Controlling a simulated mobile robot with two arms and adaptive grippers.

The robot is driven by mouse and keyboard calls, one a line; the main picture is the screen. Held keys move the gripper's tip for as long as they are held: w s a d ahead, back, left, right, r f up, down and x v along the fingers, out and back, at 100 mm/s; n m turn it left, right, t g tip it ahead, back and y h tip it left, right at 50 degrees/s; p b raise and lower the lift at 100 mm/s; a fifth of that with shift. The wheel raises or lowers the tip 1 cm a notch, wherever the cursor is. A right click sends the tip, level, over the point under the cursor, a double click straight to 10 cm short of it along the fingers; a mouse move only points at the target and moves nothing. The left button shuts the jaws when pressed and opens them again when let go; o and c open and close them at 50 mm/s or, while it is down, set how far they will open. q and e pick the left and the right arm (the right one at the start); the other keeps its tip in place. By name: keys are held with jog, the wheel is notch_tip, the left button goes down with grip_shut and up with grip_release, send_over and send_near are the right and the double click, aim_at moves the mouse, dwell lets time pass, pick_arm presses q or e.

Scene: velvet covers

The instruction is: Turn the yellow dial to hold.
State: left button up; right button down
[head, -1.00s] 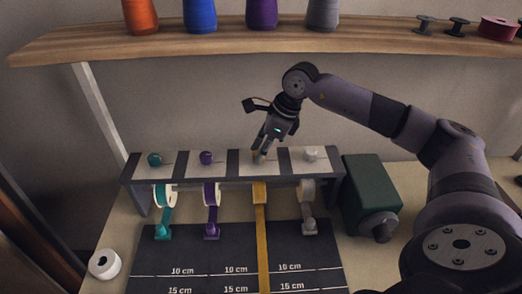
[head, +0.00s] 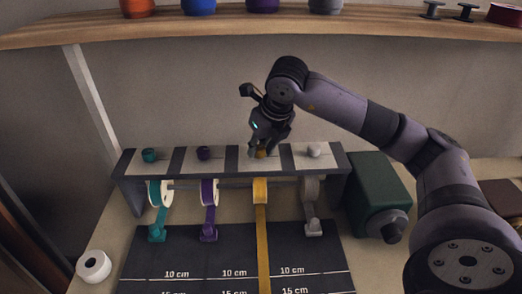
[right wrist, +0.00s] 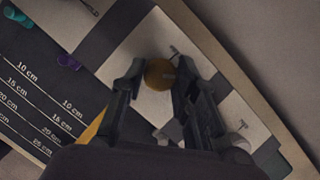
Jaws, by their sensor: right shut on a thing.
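The yellow dial (right wrist: 159,74) sits on a white panel of the dispenser rack (head: 130,163), third from the left. My right gripper (head: 263,152) reaches down over it from above, and in the right wrist view its fingers (right wrist: 156,85) are on either side of the dial, shut on it. A small mark on the panel shows beside the dial, but its lettering is too small to read. The yellow ribbon (head: 263,240) runs from its spool (head: 260,190) down over the dark mat. My left gripper is not in view.
A teal dial (head: 149,155), a purple dial (head: 203,153) and a white-grey dial (head: 314,151) share the rack. A dark green box (head: 375,190) with a crank stands to the right. A wooden shelf (head: 200,31) with spools hangs above. A white roll (head: 94,266) lies at the left.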

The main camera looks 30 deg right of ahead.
jog(key=m+h+b, duration=0.1)
jog(key=m, duration=0.2)
jog(key=shift+a+m, duration=0.15)
jog(key=shift+m, duration=0.25)
jog(key=shift+w+m+g+h+b, duration=0.1)
jog(key=shift+m+g+h+b, duration=0.6)
jog(key=shift+m, duration=1.2)
jog(key=shift+h+p, duration=0.3)
jog(key=c, duration=1.2)
grip_release()
jog(key=shift+c, duration=0.2)
jog(key=shift+r, duration=0.1)
jog(key=v, duration=1.2)
